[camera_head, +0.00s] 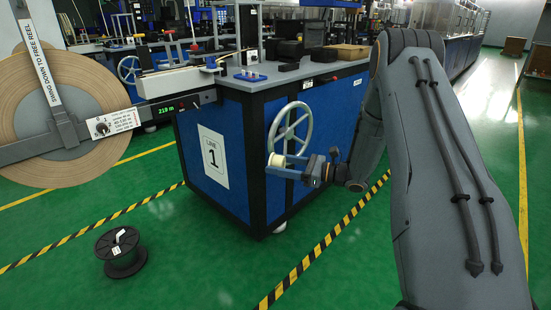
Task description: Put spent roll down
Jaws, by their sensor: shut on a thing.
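My gripper (284,168) is in the middle of the view, at the end of my arm, which comes in from the right.
A large brown tape reel (80,80) with a swing arm stands at left. A black spool (121,262) lies on the green floor. Striped tape (320,245) crosses clear floor.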

